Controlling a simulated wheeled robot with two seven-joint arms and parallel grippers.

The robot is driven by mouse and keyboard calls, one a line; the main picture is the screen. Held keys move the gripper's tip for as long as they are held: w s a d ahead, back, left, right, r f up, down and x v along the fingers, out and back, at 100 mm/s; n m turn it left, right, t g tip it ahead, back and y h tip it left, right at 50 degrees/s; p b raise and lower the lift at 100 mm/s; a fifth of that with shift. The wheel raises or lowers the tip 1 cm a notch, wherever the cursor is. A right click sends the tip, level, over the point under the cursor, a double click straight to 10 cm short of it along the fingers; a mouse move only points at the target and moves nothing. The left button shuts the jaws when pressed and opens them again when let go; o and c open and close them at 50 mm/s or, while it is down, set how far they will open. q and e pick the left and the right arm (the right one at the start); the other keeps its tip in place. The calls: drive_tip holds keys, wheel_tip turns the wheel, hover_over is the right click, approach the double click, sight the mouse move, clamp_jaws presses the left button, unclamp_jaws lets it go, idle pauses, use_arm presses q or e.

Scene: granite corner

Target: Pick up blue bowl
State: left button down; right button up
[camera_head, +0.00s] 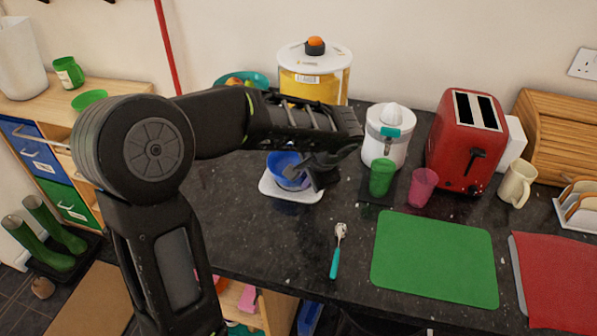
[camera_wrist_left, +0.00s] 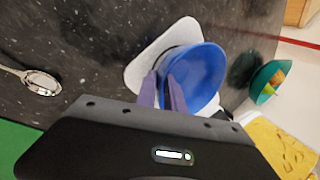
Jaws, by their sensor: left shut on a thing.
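The blue bowl (camera_head: 284,165) is over a white square pad (camera_head: 275,191) on the dark counter, left of the juicer. My left gripper (camera_head: 306,177) reaches it from above and is shut on the bowl's near right rim. In the left wrist view the bowl (camera_wrist_left: 205,72) is upright or slightly tilted, with the two purple-grey fingers (camera_wrist_left: 168,92) at its wall, one inside and one outside. I cannot tell whether the bowl touches the pad (camera_wrist_left: 148,62). My right gripper is not in view.
Right of the bowl stand a white juicer (camera_head: 386,140), green cup (camera_head: 382,178), pink cup (camera_head: 422,187) and red toaster (camera_head: 467,140). A yellow pot (camera_head: 315,80) and teal fruit bowl (camera_head: 262,79) are behind. A teal-handled spoon (camera_head: 335,255) and green mat (camera_head: 435,258) lie in front.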

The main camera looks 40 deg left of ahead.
use_arm(q)
wheel_tip(320, 180, up, 10)
drive_tip(key=shift+r+b, duration=0.1)
drive_tip(key=shift+b, duration=0.25)
idle(0.7)
